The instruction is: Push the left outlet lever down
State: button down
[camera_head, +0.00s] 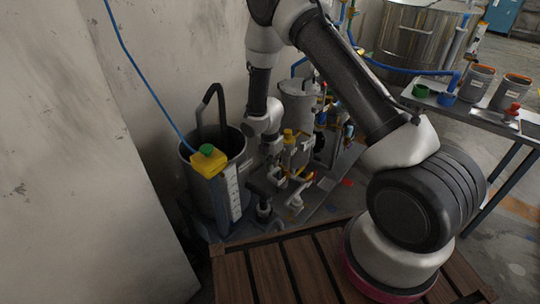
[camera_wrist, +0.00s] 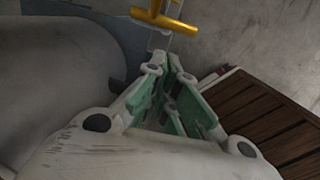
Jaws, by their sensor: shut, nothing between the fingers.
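A yellow T-shaped lever (camera_wrist: 165,20) on a pale stem shows at the top of the wrist view, just beyond my fingertips with a small gap in the picture. My gripper (camera_wrist: 171,66) is shut and empty, its green-padded fingers pointing toward the lever. In the head view, yellow parts show on the pipework: a yellow handle (camera_head: 296,199) low down and a yellow fitting (camera_head: 289,136) higher up. I cannot tell for certain which of them is the left outlet lever. My wrist hangs left of this pipework, and the fingertips are hard to make out there.
A slatted wooden platform (camera_head: 300,268) lies in front. A table (camera_head: 480,115) with pots is at the right.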

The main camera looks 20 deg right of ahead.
jog(key=shift+w+d+f, duration=0.7)
jog(key=shift+d+f, duration=0.2)
jog(key=shift+d, duration=0.05)
jog(key=shift+w+d+f, duration=0.2)
jog(key=shift+f, duration=0.2)
jog(key=shift+w+d+f, duration=0.15)
jog(key=shift+d+f, duration=0.05)
jog(key=shift+f, duration=0.2)
